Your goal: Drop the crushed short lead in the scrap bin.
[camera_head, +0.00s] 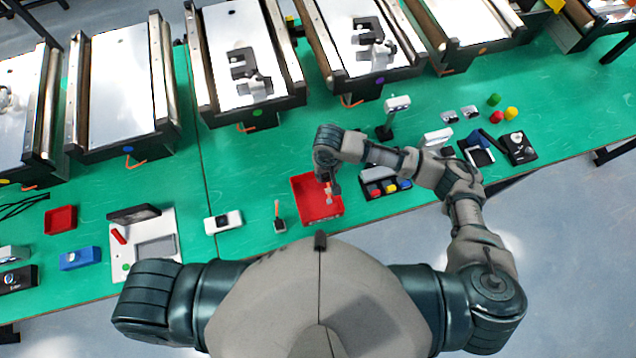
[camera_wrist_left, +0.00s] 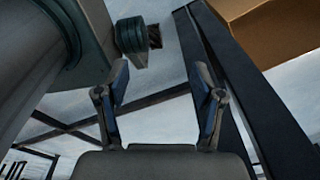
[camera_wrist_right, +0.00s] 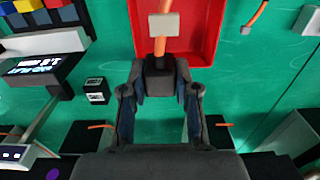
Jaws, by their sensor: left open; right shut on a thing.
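The red scrap bin (camera_head: 299,188) is an open tray near the front edge of the green table; its floor also shows in the right wrist view (camera_wrist_right: 200,35). My right gripper (camera_head: 333,186) is over the bin, pointing down. In the right wrist view my right gripper (camera_wrist_right: 160,78) is shut on the dark plug of the crushed short lead (camera_wrist_right: 161,47). The lead's orange cable and pale grey block extend over the bin's red floor. My left gripper (camera_wrist_left: 160,115) is open and empty in the left wrist view, away from the table; the head view does not show it.
A dark block with an orange lead (camera_head: 279,225) stands left of the bin. A black tray of coloured blocks (camera_head: 372,192) is close on the right. A white device (camera_head: 223,222) lies further left. Several mini conveyors (camera_head: 122,90) line the back. Bare green table lies behind the bin.

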